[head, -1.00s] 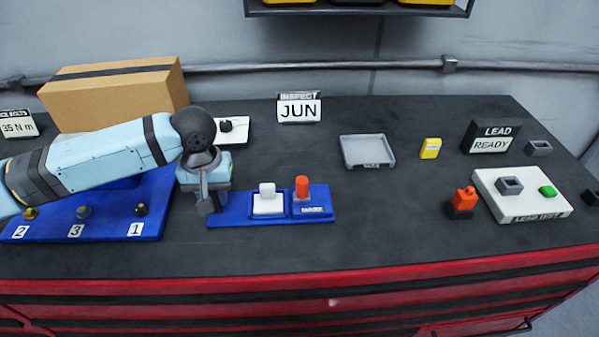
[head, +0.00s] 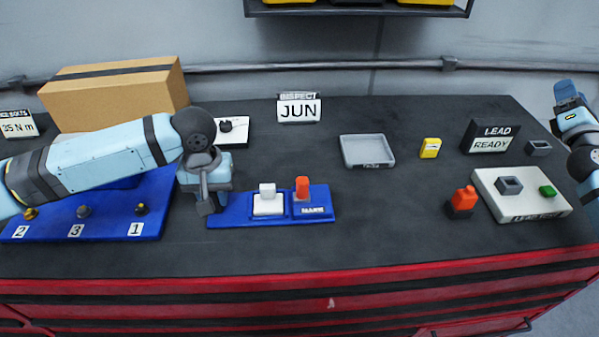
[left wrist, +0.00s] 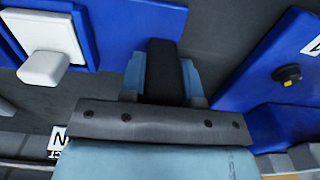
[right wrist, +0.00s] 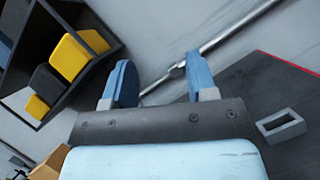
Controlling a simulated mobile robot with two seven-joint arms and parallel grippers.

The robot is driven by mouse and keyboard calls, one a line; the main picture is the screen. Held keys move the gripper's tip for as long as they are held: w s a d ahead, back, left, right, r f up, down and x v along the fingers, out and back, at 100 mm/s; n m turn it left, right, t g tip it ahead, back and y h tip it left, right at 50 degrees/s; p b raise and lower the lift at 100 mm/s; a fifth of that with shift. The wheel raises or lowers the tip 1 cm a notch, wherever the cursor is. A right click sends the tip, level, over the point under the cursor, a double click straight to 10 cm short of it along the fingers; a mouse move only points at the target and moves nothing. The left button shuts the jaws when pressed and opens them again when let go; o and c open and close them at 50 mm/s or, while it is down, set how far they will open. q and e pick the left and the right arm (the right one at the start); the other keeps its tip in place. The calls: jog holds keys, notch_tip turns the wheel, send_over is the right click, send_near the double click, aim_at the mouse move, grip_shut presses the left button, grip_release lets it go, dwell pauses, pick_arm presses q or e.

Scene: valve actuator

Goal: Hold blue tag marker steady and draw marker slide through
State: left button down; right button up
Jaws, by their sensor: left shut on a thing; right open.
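The blue tag marker (head: 240,212) is a long blue base lying flat on the bench in the head view. A white block on a white plate (head: 268,203) sits on its middle, and an orange upright knob (head: 302,187) stands at its right part. My left gripper (head: 208,200) is at the marker's left end. In the left wrist view its fingers close on a dark upright block (left wrist: 163,70) beside the blue base; the fingertips' lower contact is hidden. My right gripper (head: 567,95) is raised at the right edge, open and empty, its fingers apart in the right wrist view (right wrist: 160,75).
A grey tray (head: 368,165), a yellow block (head: 430,148), an orange-and-black item (head: 462,202) and a white lead board (head: 520,210) are to the right. Bare bench lies between marker and tray.

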jog(key=a+f+n+y, duration=0.25)
jog(key=a+y, duration=0.25)
jog(key=a, duration=1.1)
jog(key=n+g+y, duration=0.4)
jog(key=n+g, duration=0.1)
jog(key=n, duration=0.5)
send_near(304, 185)
jog(key=shift+w+f+m, duration=0.2)
jog(key=shift+w+m, duration=0.05)
jog(key=shift+w, duration=0.4)
jog(key=shift+w+a, duration=0.15)
jog(key=x, duration=1.1)
jog(key=shift+w+r, duration=0.15)
jog(key=shift+r, duration=0.05)
